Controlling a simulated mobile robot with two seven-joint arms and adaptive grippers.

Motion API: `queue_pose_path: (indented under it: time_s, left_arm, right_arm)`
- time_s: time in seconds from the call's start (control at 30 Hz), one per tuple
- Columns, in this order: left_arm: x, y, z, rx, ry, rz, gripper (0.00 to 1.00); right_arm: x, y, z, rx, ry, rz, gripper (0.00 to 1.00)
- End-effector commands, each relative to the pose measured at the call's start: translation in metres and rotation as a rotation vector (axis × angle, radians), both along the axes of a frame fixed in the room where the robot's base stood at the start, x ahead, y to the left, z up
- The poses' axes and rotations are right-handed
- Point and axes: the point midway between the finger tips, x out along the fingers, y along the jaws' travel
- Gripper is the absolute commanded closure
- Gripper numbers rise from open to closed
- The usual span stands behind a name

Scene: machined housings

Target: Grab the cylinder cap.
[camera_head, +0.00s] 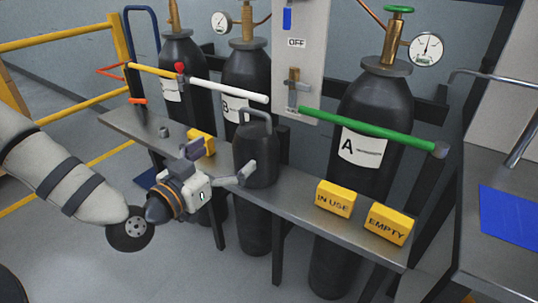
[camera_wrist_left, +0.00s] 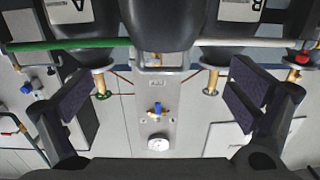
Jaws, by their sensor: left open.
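The cylinder cap (camera_head: 257,155), a dark grey dome with a loop handle on top, stands upright on the metal bench in the head view. In the left wrist view, which is upside down, a dark rounded body that looks like the cap (camera_wrist_left: 160,22) fills the top middle, beyond the fingers. My left gripper (camera_head: 228,160) is open and empty, just left of the cap on its near side. One finger points toward the cap's lower left side; whether it touches cannot be told. Both open fingers show in the left wrist view (camera_wrist_left: 160,98). My right gripper is not in view.
The bench (camera_head: 298,192) also holds yellow "IN USE" (camera_head: 335,199) and "EMPTY" (camera_head: 388,224) blocks. Another yellow block (camera_head: 201,142) sits behind my gripper. Cylinder A (camera_head: 372,120), other cylinders, a green bar (camera_head: 370,130) and a white bar (camera_head: 228,90) stand behind.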

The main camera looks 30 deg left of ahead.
Motion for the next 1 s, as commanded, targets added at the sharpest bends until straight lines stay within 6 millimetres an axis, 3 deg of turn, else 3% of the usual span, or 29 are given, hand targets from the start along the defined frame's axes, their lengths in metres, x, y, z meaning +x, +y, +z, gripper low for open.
queue_pose_path:
  time_s: [0.13, 0.3, 0.7, 1.0]
  left_arm:
    - [0.009, 0.003, 0.003, 0.005, -0.021, 0.010, 0.00]
    - [0.048, 0.001, -0.003, 0.006, -0.013, 0.009, 0.00]
    - [0.113, -0.001, 0.003, 0.004, -0.017, 0.008, 0.00]
    - [0.121, -0.002, 0.009, 0.002, -0.023, 0.008, 0.02]
  right_arm:
    - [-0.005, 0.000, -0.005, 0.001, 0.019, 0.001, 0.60]
    - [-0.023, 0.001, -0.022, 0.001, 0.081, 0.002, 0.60]
    - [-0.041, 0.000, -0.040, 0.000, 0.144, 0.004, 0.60]
    - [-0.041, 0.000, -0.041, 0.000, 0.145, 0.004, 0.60]
